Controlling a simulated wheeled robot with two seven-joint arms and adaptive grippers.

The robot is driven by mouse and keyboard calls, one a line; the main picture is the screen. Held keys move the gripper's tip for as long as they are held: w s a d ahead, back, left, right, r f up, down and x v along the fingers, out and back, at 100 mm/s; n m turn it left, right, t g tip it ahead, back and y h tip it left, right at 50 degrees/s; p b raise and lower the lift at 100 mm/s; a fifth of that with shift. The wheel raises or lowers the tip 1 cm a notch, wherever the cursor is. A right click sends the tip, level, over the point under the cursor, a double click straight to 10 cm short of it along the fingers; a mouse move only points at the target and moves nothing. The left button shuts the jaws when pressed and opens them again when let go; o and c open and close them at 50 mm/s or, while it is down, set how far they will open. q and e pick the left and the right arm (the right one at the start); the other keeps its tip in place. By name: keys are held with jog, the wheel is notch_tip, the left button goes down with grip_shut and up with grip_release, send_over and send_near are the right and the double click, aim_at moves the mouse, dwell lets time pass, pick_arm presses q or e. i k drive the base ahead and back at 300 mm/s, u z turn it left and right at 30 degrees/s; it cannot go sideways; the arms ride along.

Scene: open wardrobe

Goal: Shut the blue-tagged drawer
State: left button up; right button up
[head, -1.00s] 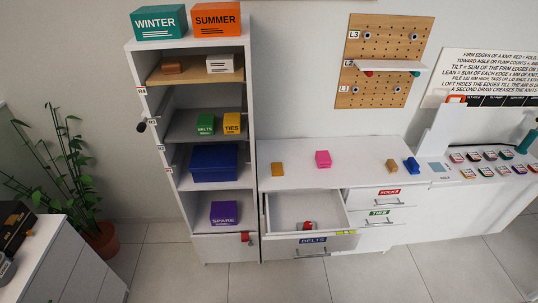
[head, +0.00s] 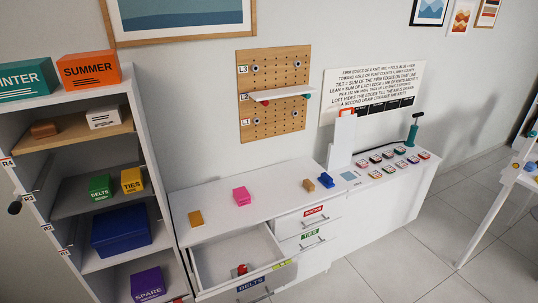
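The drawer with the blue BELTS tag (head: 250,284) is at the bottom of the head view, in the left part of the low white cabinet. It is pulled out, with its white interior (head: 225,258) showing from above. A small red and dark object (head: 241,269) lies inside, near the front. A yellow-green tag (head: 282,265) shows at the right end of the drawer front. The handle below the blue tag is partly cut off by the frame edge. Neither of my grippers is in view.
Drawers with a red SOCKS tag (head: 313,211) and a green TIES tag (head: 310,234) are shut at the right. An open shelf unit (head: 155,190) stands left. Small blocks, including a pink one (head: 241,194), lie on the cabinet top. Floor (head: 400,265) is clear at right.

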aim_at(214, 263)
jog(key=z, duration=1.55)
jog(key=k, duration=1.05)
jog(key=u, duration=1.3)
jog(key=i, duration=0.5)
jog(key=u, duration=0.05)
